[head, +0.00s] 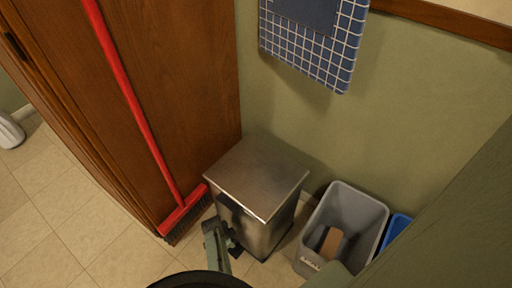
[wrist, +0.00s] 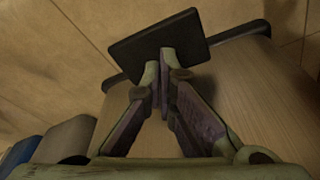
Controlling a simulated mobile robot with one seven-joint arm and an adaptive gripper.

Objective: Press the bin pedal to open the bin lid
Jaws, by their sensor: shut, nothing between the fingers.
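The metal bin (head: 282,229) stands against the green wall, and its flat lid (head: 257,177) is down. In the wrist view, the black rectangular pedal (wrist: 182,33) projects at the base of the bin (wrist: 255,95), whose front looks brown there. My gripper (wrist: 168,55) is shut and empty, with its fingertips overlapping the pedal's edge in the picture. I cannot tell whether they touch it. In the head view, my gripper (head: 234,246) is low in front of the bin, and the pedal cannot be made out behind it.
A red broom (head: 140,120) leans on the wooden cabinet (head: 190,70) left of the bin. A grey bin (head: 351,205) and a blue bin (head: 396,229) stand close on the right. A checked towel (head: 312,45) hangs above. Tiled floor (head: 60,225) is free at left.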

